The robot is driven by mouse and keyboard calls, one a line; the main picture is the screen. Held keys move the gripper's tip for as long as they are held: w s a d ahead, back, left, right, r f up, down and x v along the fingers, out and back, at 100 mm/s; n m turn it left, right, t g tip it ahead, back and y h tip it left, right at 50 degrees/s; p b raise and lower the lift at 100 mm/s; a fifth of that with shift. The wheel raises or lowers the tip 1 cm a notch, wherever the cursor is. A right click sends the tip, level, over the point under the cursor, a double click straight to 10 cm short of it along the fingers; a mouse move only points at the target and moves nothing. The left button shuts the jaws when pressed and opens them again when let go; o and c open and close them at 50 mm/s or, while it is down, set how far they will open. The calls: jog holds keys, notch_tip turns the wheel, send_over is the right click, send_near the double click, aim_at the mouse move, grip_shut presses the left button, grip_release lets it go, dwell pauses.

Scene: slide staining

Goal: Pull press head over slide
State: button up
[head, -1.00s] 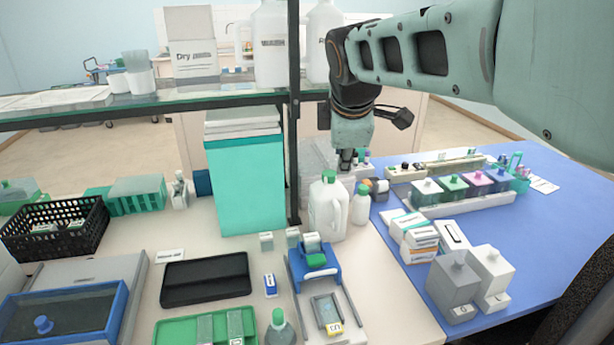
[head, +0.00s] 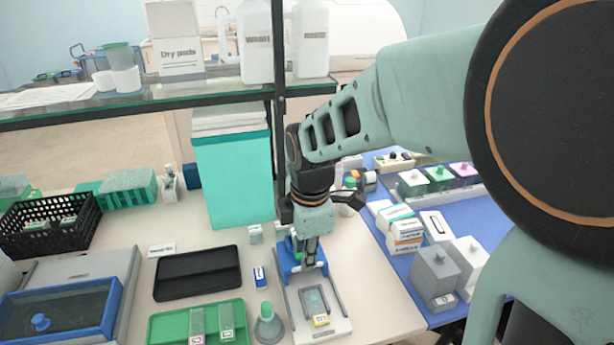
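The press head (head: 291,262) is a blue bridge-like block at the back of a pale rail base (head: 338,323).
A green-capped bottle (head: 268,325) stands close to the left of the rail base. A green tray (head: 165,328) with slides and a black tray (head: 197,273) lie further left. A black shelf post (head: 281,120) rises behind the press. Grey containers (head: 435,276) stand on the blue mat at right.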

jog(key=shift+w+a+f, duration=0.1)
jog(key=shift+w+f, duration=0.1)
jog(key=shift+f, duration=0.7)
jog(key=shift+w+f, duration=0.15)
jog(key=shift+f, duration=0.7)
grip_shut()
